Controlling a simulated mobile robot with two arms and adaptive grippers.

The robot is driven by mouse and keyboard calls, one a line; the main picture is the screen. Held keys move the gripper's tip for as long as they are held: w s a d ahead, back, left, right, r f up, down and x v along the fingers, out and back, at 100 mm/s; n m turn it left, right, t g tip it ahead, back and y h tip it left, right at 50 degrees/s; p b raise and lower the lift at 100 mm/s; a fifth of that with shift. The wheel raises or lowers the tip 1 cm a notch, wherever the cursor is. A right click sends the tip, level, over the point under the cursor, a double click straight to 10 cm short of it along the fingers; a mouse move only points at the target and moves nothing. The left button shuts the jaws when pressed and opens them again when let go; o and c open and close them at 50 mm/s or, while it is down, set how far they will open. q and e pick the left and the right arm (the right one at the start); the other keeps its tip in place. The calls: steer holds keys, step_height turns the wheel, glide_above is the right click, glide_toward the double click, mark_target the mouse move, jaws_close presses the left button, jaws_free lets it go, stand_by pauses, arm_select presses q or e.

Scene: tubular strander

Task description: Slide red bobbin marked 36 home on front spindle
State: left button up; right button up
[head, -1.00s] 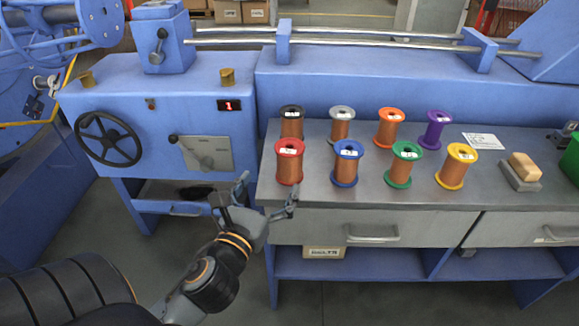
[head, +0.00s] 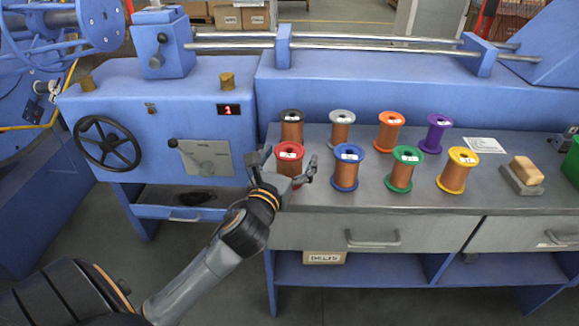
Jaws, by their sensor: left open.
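The red bobbin (head: 290,153), wound with copper wire, stands upright at the front left of the grey bench top. Its white label is too small to read. My left gripper (head: 288,164) is open in front of it, with a finger to either side in the picture. The gripper partly hides the bobbin's lower part, and I cannot tell whether they touch. My right gripper is not in view. The front spindle cannot be made out for certain; part of a blue wheel-like frame (head: 95,25) shows at the upper left.
Blue (head: 346,176), green (head: 398,183) and yellow (head: 452,184) bobbins stand to the right in the front row. Black (head: 291,129), silver (head: 341,133), orange (head: 388,137) and purple (head: 435,136) ones stand behind. A handwheel (head: 107,143) projects from the blue cabinet at left.

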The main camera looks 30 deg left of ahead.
arm_select(q)
steer(key=c, duration=1.6)
steer(key=shift+r, duration=0.15)
jaws_close()
